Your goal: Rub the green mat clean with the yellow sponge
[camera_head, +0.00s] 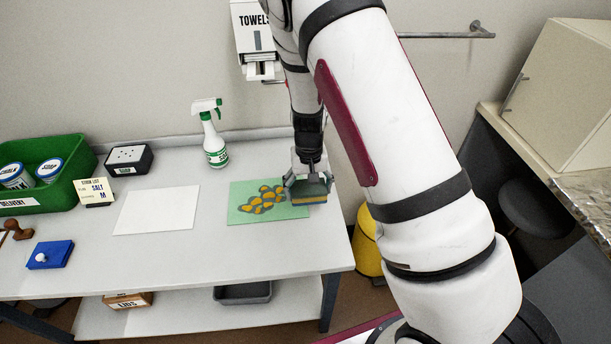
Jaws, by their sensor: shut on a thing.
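The green mat (240,216) lies flat on the white bench top, near its right end. Brown and orange patches (264,199) mark the middle and right part of the mat. My gripper (308,188) is at the mat's right edge, pointing down. It is shut on the sponge (311,200), which shows a dark greenish upper part and a yellow band below. The sponge is over the right edge of the mat; I cannot tell whether it touches the mat. My gripper hides part of the sponge and the mat's far right corner.
A spray bottle (213,140) stands behind the mat. A white sheet (156,210) lies left of it. Further left are a black box (129,160), a green delivery crate (75,150), a small card (95,192) and a blue pad (50,255). The bench front is clear.

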